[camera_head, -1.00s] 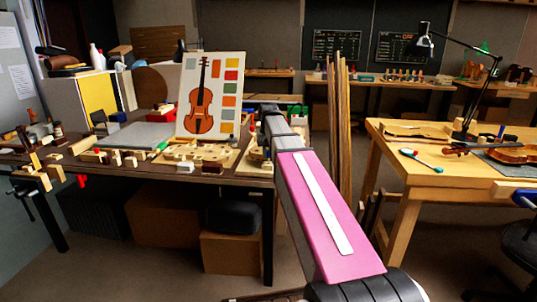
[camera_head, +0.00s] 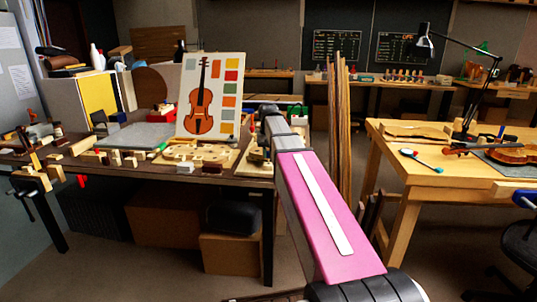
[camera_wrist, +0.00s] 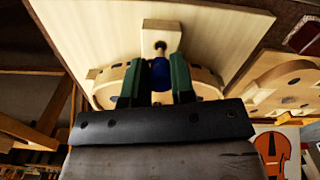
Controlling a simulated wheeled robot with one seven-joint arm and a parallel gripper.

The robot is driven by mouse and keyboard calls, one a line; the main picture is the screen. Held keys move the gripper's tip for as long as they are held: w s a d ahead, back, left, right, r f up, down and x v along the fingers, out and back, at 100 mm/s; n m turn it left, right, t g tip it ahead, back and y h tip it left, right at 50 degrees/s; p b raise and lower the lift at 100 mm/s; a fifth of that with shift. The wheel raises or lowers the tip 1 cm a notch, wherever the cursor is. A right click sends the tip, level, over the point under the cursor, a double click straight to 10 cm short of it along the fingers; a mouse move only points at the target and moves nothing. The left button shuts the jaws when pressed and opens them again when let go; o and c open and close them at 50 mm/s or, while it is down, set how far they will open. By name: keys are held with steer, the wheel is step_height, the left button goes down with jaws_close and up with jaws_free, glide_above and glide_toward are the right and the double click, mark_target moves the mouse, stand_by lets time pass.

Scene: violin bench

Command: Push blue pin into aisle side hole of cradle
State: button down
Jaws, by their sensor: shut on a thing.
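In the wrist view my gripper (camera_wrist: 156,84) has its two green fingers shut on a blue pin (camera_wrist: 159,70). The pin's upper end points at a pale wooden block (camera_wrist: 161,26) with a dark round mark, which appears to be part of the cradle. I cannot tell whether the pin's tip is in a hole or just short of it. A curved pale wooden part (camera_wrist: 105,88) with dark holes lies behind the fingers. In the head view my arm hides the gripper and pin.
A broad pale board (camera_wrist: 90,30) fills the back of the wrist view. A violin picture panel (camera_head: 211,95) stands on the crowded left bench (camera_head: 235,180). Several wooden blocks lie near it. A second bench (camera_head: 400,150) stands at the right, with dark floor between.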

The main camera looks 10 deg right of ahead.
steer(key=shift+f, duration=1.1)
steer(key=c, duration=0.9)
jaws_free()
steer(key=shift+r, duration=0.1)
step_height(320, 180, up, 11)
steer(key=shift+f, duration=0.15)
